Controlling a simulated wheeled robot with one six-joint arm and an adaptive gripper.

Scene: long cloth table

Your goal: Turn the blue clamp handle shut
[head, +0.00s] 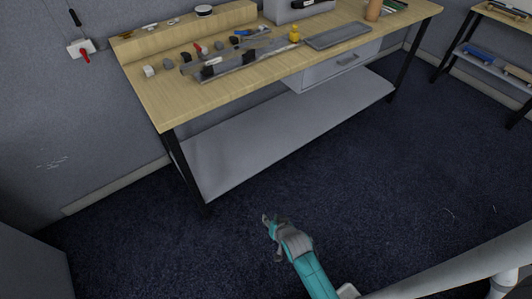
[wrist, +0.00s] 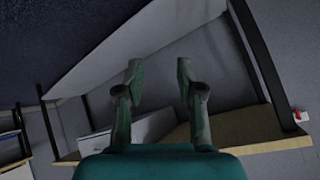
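A small blue part (head: 243,33), which may be the blue clamp handle, shows near the back middle of the wooden workbench (head: 150,93). It is too small to tell its shape or whether it is turned open or shut. My gripper (head: 270,220) is over the dark floor in front of the bench, far from the blue part. The wrist view shows the two fingers of my gripper (wrist: 158,70) apart, with nothing between them. The blue part cannot be made out in the wrist view.
A long grey rail (head: 235,68) lies along the bench's middle, with several small blocks around it. A yellow piece (head: 294,34) and a grey tray (head: 338,36) are to its right. A lower shelf (head: 280,128) spans the bench legs. The floor in front is clear.

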